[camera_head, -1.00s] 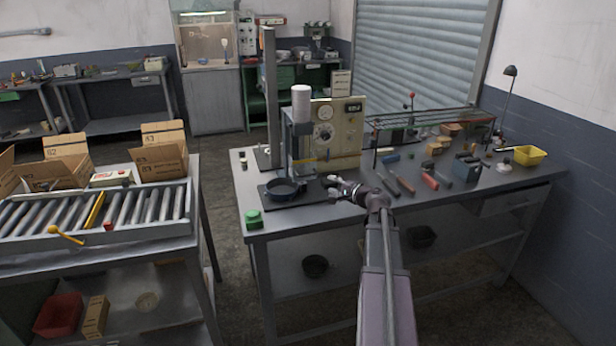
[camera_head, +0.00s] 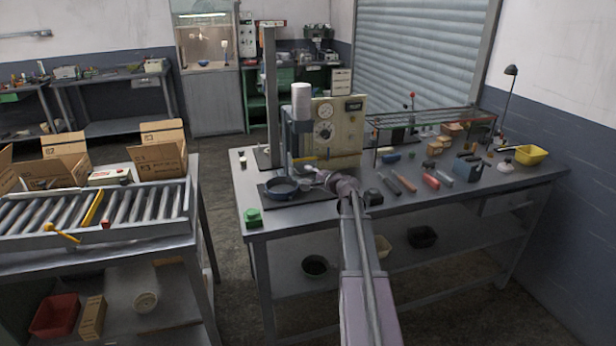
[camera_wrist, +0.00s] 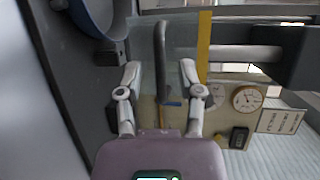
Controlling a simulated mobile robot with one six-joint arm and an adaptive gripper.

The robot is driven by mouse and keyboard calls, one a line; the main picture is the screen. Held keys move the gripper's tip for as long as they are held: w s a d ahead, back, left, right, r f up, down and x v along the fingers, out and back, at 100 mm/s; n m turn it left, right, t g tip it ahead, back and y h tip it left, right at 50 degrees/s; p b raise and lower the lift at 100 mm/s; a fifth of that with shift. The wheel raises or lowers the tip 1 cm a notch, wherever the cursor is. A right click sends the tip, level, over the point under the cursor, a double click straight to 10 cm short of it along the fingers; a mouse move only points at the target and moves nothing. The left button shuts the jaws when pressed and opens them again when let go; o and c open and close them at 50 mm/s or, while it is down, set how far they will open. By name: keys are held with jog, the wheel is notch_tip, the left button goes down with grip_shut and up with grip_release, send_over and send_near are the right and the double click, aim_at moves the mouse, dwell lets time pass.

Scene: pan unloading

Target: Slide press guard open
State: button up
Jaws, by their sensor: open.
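The press (camera_head: 301,108) stands on the workbench with a white cylinder on top and a dial panel behind it. Its guard (camera_wrist: 142,48) is a clear pane with a yellow edge strip, seen in the wrist view. A dark upright bar (camera_wrist: 160,55), apparently the guard's handle, lies between the fingers of my gripper (camera_wrist: 159,70). The gripper is open, with a visible gap on each side of the bar. In the head view my gripper (camera_head: 318,176) is beside the press front, partly hidden by my arm. A dark blue pan (camera_head: 283,188) sits on the plate before the press.
A green button (camera_head: 253,217) stands at the bench's front left corner. A tall column (camera_head: 270,95) rises behind the press. A roller conveyor (camera_head: 100,208) stands left across a gap.

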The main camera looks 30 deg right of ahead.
jog(key=shift+w+a+f, duration=0.15)
jog(key=shift+w, duration=0.55)
grip_shut()
notch_tip(320, 180, up, 8)
jog(key=p, duration=0.7)
jog(key=shift+f+p, duration=0.1)
jog(key=shift+p, duration=0.2)
grip_release()
jog(key=shift+f, duration=0.1)
